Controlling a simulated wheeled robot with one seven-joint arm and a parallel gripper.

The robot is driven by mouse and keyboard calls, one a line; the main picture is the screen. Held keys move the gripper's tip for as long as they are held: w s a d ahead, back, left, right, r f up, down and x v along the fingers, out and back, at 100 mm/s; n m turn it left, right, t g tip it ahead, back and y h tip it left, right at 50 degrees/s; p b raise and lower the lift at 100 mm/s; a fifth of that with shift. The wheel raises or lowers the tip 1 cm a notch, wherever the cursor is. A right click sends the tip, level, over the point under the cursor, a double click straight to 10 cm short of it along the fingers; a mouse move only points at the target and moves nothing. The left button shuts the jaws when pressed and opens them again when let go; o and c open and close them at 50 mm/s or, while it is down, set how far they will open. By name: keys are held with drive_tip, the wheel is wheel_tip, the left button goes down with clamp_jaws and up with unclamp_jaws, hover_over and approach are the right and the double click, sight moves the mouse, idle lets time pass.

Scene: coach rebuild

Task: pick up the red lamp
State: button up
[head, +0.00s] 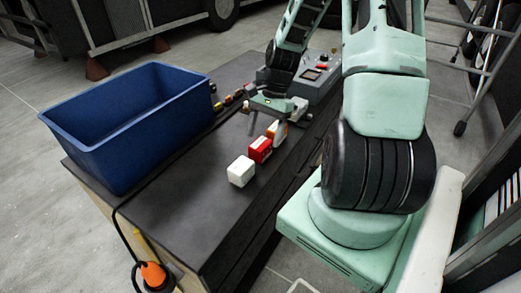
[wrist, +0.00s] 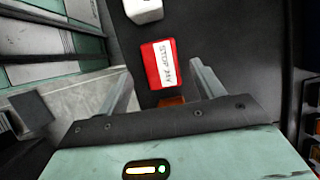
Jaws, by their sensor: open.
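The red lamp (head: 260,149) is a small red block with a white label, standing on the dark bench top between a white block (head: 241,171) and an orange-and-white block (head: 277,131). In the wrist view the red lamp (wrist: 158,64) lies ahead, between the directions of my two fingers, its label lettered in black. My gripper (head: 270,110) is open above the bench, near the orange-and-white block and beyond the red lamp. In the wrist view my gripper (wrist: 160,72) has its fingers apart with nothing held. The orange block (wrist: 171,101) is partly hidden by my gripper's body.
A blue open bin (head: 125,130) stands on the bench's left side. A grey control box (head: 318,75) with a red button is at the far end. Small yellow and dark items (head: 232,99) lie beside the bin. The bench's near part is clear.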

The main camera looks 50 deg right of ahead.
sight(261, 142)
drive_tip(key=x, duration=0.5)
drive_tip(key=shift+w+d, duration=0.1)
drive_tip(key=shift+w, duration=0.1)
drive_tip(key=c, duration=1.1)
drive_tip(key=shift+r, duration=0.15)
